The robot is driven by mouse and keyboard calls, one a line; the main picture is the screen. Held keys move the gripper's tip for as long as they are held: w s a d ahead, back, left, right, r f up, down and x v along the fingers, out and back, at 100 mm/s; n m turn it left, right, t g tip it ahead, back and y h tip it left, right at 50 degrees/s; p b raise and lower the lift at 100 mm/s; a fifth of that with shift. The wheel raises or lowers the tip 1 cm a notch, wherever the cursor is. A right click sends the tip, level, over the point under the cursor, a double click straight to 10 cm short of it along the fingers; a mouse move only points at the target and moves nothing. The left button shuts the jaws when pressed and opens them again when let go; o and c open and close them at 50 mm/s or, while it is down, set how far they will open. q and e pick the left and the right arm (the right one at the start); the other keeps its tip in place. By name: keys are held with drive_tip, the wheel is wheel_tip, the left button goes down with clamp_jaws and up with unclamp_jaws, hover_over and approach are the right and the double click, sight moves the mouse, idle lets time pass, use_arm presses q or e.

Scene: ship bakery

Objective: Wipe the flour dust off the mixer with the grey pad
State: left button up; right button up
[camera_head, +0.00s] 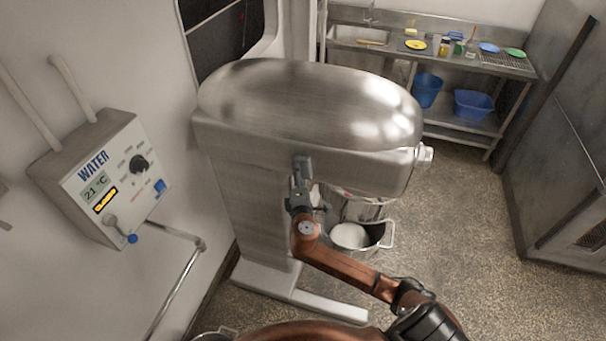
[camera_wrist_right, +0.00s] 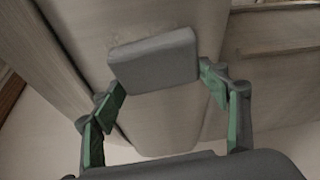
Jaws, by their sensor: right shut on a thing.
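The mixer (camera_head: 300,100) is a large metal machine with a rounded, shiny head, in the middle of the head view. Faint dull patches show on its head, but I cannot tell whether they are flour dust. My right gripper (camera_head: 301,184) is in front of the side of the mixer head. In the right wrist view, my right gripper (camera_wrist_right: 162,82) is shut on the grey pad (camera_wrist_right: 153,58), a flat block between its green fingers. The mixer's surface (camera_wrist_right: 165,122) fills the background close behind the pad. I cannot tell whether they touch. My left gripper is out of view.
A steel bowl (camera_head: 372,245) hangs under the mixer head. A water control box (camera_head: 100,180) with pipes is on the left wall. A steel sink counter (camera_head: 385,40) with dishes stands at the back, with blue tubs (camera_head: 473,105) below. Floor on the right is clear.

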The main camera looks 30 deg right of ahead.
sight(309, 168)
drive_tip(key=shift+s+d+r+p, duration=1.1)
drive_tip(key=shift+s+d+p, duration=0.2)
drive_tip(key=shift+s, duration=0.05)
drive_tip(key=shift+s+d+p, duration=0.25)
drive_tip(key=shift+s+d, duration=0.9)
drive_tip(key=shift+s, duration=0.25)
drive_tip(key=shift+s+d+p, duration=0.2)
drive_tip(key=shift+s+d, duration=0.9)
drive_tip(key=shift+s, duration=0.3)
drive_tip(key=shift+w+a, duration=0.1)
drive_tip(key=shift+w+a, duration=1.45)
drive_tip(key=shift+w, duration=0.3)
drive_tip(key=w+a, duration=0.4)
drive_tip(key=shift+w, duration=0.3)
